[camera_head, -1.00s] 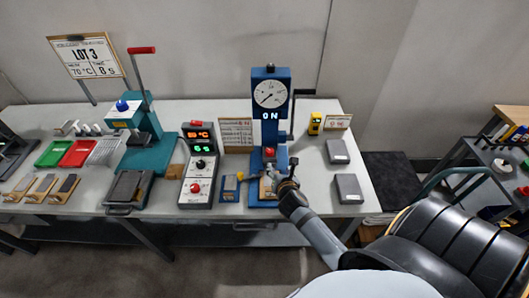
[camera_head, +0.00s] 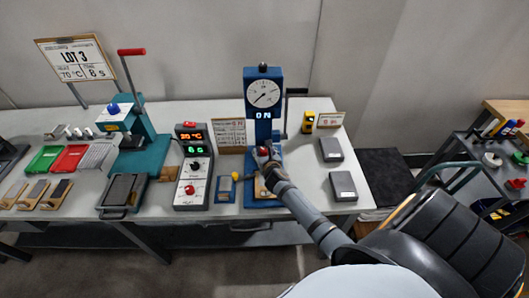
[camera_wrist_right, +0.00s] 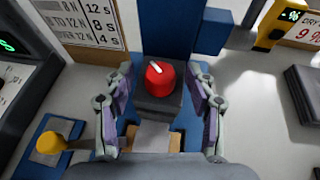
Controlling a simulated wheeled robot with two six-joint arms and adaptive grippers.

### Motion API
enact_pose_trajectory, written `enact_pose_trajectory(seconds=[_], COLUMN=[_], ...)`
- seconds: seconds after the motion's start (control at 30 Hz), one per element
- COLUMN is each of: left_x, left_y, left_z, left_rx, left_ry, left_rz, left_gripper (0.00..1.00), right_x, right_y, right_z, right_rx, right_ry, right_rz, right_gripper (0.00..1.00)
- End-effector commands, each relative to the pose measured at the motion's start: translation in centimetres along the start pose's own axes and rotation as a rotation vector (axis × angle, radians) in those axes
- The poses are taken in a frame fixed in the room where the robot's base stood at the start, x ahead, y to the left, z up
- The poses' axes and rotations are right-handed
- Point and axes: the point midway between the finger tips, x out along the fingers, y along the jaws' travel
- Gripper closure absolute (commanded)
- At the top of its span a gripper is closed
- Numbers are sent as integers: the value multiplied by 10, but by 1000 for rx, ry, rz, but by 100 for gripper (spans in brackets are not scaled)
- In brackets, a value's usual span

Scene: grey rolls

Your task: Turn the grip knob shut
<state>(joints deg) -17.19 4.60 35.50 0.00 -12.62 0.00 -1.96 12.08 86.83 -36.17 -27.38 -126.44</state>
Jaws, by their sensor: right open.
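The blue test stand (camera_head: 264,90) has a dial gauge and a lit "ON" display. Its red grip knob (camera_wrist_right: 160,80), with a white pointer mark, sits on a dark block low on the stand. In the wrist view the mark points to the upper left. The knob also shows small in the head view (camera_head: 264,152), partly crowded by my gripper. My right gripper (camera_wrist_right: 160,72) is open, one finger on each side of the knob, with gaps visible between fingers and knob. My left gripper is not in view.
A control box (camera_head: 193,170) with lit displays stands left of the stand. A small blue block with a yellow knob (camera_wrist_right: 56,140) lies beside the stand's base. Two grey blocks (camera_head: 331,150) and a yellow meter (camera_head: 308,122) are to the right. A teal press (camera_head: 138,150) stands farther left.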

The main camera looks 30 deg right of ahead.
Motion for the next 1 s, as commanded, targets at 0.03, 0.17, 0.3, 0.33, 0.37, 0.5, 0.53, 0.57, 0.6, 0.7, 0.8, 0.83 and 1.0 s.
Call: enact_pose_trajectory(seconds=[0.03,0.17,0.3,0.33,0.37,0.5,0.53,0.57,0.6,0.7,0.8,0.83,1.0], left_x=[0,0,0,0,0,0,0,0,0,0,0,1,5], left_y=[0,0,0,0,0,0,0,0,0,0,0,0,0], left_z=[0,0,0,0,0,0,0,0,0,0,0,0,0], left_rx=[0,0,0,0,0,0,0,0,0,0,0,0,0], left_ry=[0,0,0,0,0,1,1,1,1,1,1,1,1], left_rz=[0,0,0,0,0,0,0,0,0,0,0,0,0], left_gripper=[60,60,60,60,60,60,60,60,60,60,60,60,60], right_x=[2,3,2,2,2,2,2,2,2,2,2,2,3], right_y=[0,0,0,0,0,0,0,0,0,0,0,1,2], right_z=[0,0,0,0,0,0,0,0,0,0,0,0,-2], right_rx=[0,1,1,1,1,1,1,1,1,1,4,5,23], right_ry=[0,0,0,0,0,0,0,0,0,0,0,0,0], right_rz=[0,0,0,0,0,0,0,0,0,0,-3,-5,-46], right_gripper=[44,44,48,52,56,75,79,83,89,99,99,99,99])
